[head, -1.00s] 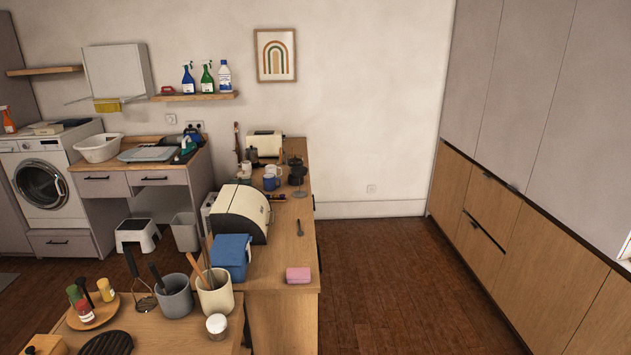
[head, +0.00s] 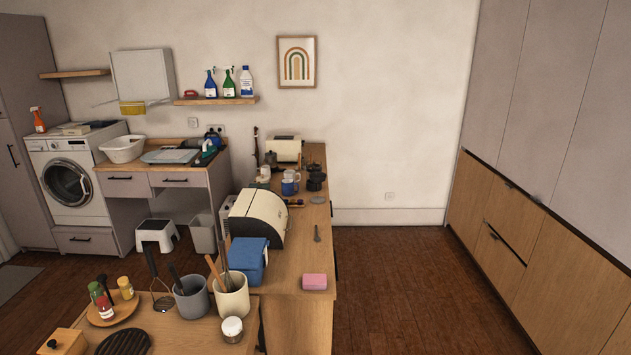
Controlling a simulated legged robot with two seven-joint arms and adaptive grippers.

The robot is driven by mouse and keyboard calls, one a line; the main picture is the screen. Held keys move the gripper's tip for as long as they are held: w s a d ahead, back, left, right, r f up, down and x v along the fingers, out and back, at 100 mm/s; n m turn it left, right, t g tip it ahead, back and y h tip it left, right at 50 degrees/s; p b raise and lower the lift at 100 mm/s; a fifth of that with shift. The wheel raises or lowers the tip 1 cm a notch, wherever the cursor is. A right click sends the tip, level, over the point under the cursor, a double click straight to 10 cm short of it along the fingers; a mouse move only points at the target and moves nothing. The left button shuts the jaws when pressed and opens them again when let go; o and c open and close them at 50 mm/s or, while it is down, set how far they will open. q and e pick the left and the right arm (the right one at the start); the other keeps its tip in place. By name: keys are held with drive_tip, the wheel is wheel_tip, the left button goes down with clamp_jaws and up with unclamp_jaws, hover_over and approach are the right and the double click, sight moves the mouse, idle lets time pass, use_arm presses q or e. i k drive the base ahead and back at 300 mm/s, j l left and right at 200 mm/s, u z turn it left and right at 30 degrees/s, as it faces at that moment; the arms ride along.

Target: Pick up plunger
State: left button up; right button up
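I cannot make out a plunger for certain in the head view. A thin dark upright object (head: 256,147) stands at the far left end of the long counter, by the wall; it is too small to tell what it is. Neither of my grippers is in view.
The long wooden counter (head: 298,262) holds a bread bin (head: 258,219), a blue box (head: 248,257), mugs and a pink sponge (head: 314,282). A nearer table holds utensil pots (head: 191,303). A washing machine (head: 68,182) stands left. Bare floor (head: 390,290) lies between counter and right-hand cabinets (head: 520,240).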

sight(317, 176)
drive_tip(key=i+l+z, duration=0.35)
drive_tip(key=i, duration=0.15)
drive_tip(key=i+z, duration=0.35)
drive_tip(key=i, duration=0.2)
drive_tip(key=i+l+u, duration=0.1)
drive_tip(key=i, duration=0.45)
drive_tip(key=i+l+u, duration=0.1)
drive_tip(key=i, duration=0.4)
drive_tip(key=i+l+u, duration=0.1)
drive_tip(key=i+l, duration=0.15)
drive_tip(key=i, duration=0.3)
drive_tip(key=i+l+u, duration=0.1)
drive_tip(key=i+l, duration=0.15)
drive_tip(key=i, duration=0.25)
